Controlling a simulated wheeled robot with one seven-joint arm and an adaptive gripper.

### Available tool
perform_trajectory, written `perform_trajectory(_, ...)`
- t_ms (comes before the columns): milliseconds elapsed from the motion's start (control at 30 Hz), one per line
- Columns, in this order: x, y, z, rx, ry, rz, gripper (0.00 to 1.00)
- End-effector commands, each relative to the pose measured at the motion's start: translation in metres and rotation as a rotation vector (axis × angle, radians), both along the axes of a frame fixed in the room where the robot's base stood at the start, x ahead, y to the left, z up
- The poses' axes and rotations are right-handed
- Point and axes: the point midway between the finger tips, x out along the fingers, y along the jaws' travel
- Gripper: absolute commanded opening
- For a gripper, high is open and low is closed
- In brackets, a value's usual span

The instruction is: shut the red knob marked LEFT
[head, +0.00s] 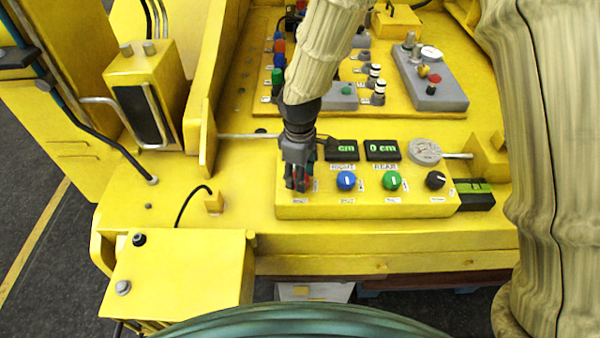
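The red knob (308,182) is at the left end of the row on the yellow control box. Only a small bit of red shows; my gripper hides the rest, and its LEFT label cannot be read. My gripper (298,186) points down over the knob, with its dark fingertips close at the knob. I cannot tell whether the fingers touch or grip it, or how the knob is turned.
To the right are a blue knob (346,181), a green knob (392,181) and a black knob (435,181). Two dark displays (382,150) and a round grey gauge (424,152) stand behind them. A grey control block (430,80) is farther back.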

Motion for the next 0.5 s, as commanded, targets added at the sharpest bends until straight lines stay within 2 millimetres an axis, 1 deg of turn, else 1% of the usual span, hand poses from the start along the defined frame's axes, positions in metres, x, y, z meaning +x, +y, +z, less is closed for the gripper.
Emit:
perform_trajectory(200, 0.0003, 0.0002, 0.0005, 0.0, -0.001, -0.175, 0.18)
perform_trajectory(500, 0.0003, -0.0001, 0.0003, 0.0, 0.0, -0.338, 0.18)
